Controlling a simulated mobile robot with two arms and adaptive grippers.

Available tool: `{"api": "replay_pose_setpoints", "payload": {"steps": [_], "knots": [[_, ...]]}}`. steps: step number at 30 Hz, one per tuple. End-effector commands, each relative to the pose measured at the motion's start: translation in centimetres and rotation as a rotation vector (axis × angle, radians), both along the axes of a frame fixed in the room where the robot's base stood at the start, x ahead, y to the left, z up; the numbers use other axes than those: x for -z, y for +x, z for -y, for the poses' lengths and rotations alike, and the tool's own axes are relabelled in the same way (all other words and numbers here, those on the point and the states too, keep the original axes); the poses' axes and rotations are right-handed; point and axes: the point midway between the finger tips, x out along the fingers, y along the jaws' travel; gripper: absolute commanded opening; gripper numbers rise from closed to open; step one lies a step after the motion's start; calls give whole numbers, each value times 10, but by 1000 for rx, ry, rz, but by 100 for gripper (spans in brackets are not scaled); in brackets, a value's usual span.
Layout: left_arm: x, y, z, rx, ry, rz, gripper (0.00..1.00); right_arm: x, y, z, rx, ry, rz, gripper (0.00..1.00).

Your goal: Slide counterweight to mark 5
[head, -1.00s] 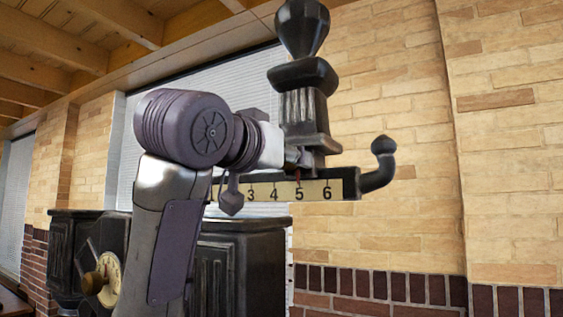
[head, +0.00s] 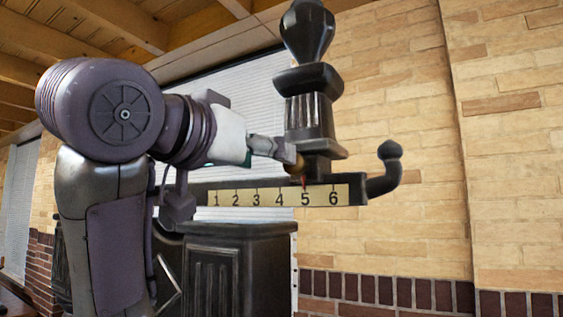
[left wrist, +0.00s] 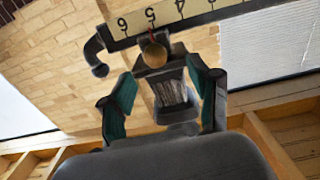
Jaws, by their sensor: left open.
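The counterweight (head: 309,118) is black, with a fluted body and a bulbous top. It sits on the horizontal beam, and its red pointer (head: 303,181) is at mark 5 on the cream scale (head: 235,197). The counterweight also shows in the left wrist view (left wrist: 172,93), with a round brass knob (left wrist: 155,56) facing the camera. My left gripper (head: 288,152) is open beside the counterweight's lower left. In the left wrist view, its teal-padded fingers (left wrist: 160,72) appear on either side of the counterweight. I cannot tell whether they touch it. My right gripper is not in view.
The beam ends in a curved, knobbed black hook (head: 387,172) at the right. A black cabinet-like body (head: 240,265) stands below the beam. A brick wall (head: 420,235) and window blinds (head: 235,105) are behind. Space right of the hook looks clear.

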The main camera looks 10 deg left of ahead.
Motion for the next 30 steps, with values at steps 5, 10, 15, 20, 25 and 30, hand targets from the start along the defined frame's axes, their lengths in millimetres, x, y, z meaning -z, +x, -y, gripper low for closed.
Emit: {"api": "replay_pose_setpoints", "payload": {"steps": [5, 10, 15, 20, 25, 30], "knots": [[0, -26, -9, 0, 0, 1, 62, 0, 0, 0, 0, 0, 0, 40], [1, -35, -13, 0, 1, -2, 62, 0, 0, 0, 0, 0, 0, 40], [1, -35, -13, 0, 0, -2, 62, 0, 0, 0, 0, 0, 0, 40], [1, -35, -13, 0, 0, -2, 62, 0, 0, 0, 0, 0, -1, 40], [1, -35, -13, 0, 0, -2, 62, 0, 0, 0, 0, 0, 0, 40], [1, -35, -13, 0, 0, -1, 62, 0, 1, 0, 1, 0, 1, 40]]}}
